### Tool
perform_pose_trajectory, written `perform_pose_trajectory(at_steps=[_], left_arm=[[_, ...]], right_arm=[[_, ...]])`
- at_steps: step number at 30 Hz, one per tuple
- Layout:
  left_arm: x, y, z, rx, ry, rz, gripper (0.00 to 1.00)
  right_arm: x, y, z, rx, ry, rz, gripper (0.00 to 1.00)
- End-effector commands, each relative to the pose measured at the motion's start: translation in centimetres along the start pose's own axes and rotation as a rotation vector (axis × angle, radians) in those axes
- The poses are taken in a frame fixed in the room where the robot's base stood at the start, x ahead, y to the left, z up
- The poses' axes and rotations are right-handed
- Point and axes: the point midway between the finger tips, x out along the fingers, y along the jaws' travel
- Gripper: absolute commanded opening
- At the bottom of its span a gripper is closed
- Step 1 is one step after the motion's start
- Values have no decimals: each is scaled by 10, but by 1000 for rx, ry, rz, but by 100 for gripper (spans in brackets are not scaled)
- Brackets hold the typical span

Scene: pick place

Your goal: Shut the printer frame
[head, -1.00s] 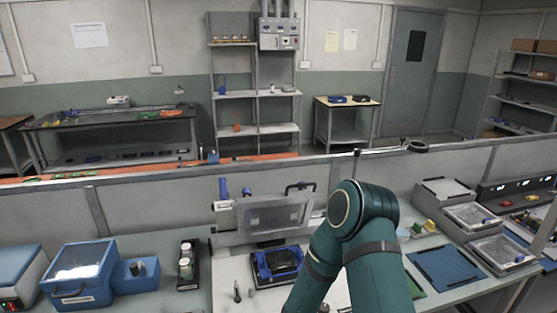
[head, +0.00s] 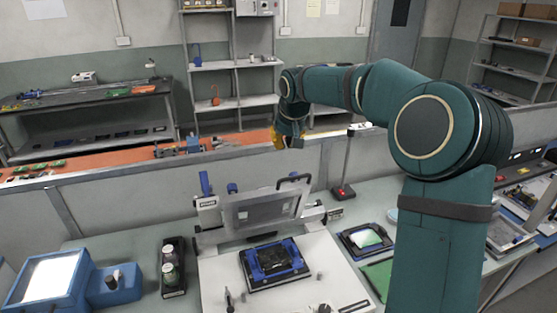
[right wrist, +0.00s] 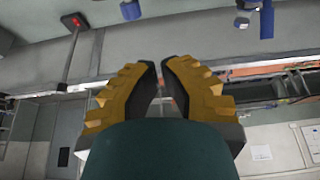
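The printer frame (head: 258,210) is a grey rectangular screen standing raised and tilted back on its hinge, with a dark handle (head: 295,179) at its upper right. Below and in front of it, a blue holder with a dark insert (head: 274,262) lies on the white printer base (head: 222,275). My right gripper (head: 283,140), with yellow fingers, hangs above and behind the frame, clear of the handle. My left gripper is out of view.
A low partition (head: 130,195) runs behind the printer. A blue box (head: 52,278) and a bottle rack (head: 173,266) are at left.

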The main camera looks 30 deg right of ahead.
Motion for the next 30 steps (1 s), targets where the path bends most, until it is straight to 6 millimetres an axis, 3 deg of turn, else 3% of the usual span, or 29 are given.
perform_pose_trajectory(at_steps=[5,21,30], left_arm=[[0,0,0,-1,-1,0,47],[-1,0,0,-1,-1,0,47],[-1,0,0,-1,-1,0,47]], right_arm=[[9,1,0,1,-1,1,0],[103,0,1,0,-3,0,0],[89,0,30,0,0,0,0]])
